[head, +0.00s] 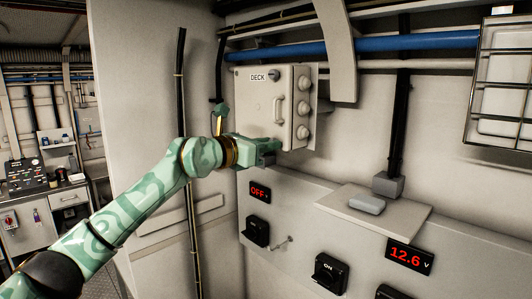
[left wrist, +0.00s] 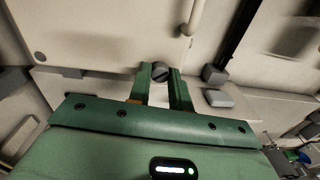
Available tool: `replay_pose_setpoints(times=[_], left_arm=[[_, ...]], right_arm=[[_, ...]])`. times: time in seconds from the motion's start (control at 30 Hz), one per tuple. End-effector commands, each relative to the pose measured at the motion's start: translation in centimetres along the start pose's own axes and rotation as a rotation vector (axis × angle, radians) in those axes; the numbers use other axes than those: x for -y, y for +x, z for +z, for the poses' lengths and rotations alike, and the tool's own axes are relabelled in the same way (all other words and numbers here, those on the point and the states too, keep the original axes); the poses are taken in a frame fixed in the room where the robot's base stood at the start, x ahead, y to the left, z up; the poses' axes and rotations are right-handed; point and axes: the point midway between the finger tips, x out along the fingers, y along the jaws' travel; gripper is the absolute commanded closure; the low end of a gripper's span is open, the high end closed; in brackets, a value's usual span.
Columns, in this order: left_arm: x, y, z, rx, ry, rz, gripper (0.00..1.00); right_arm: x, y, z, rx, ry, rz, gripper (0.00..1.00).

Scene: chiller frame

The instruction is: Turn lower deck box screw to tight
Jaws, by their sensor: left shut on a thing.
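The deck box (head: 255,112) is a pale wall box with a "DECK" label, a handle and an upper dark screw (head: 274,75). My left gripper (head: 269,156) is at the bottom edge of its front face. The left wrist view shows the lower deck box screw (left wrist: 160,72), a dark grey round head with a slanted slot. It sits between the tips of my left gripper (left wrist: 159,75), which is shut on it. In the head view my gripper hides this screw. I cannot tell how tight it is. My right gripper is in neither view.
Below the box, a cabinet panel carries an "OFF" display (head: 260,191), a "12.6 V" display (head: 409,257) and black switches (head: 329,272). A small shelf (head: 400,214) with a grey block (head: 367,204) juts out to the right.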

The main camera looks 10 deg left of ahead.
Motion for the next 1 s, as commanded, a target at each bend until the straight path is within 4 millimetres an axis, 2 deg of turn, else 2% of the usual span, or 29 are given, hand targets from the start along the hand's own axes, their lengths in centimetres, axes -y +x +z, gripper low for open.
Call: replay_pose_setpoints(times=[0.2,0.6,1.0], left_arm=[[0.0,0.1,-0.5,-0.011,0.203,0.006,1.0],[0.0,0.0,-0.3,-0.021,0.537,0.016,1.0],[0.0,0.1,-0.2,-0.027,0.707,0.02,1.0]], right_arm=[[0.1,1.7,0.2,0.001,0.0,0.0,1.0],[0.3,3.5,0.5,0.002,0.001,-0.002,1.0],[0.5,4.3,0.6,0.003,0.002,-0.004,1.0]])
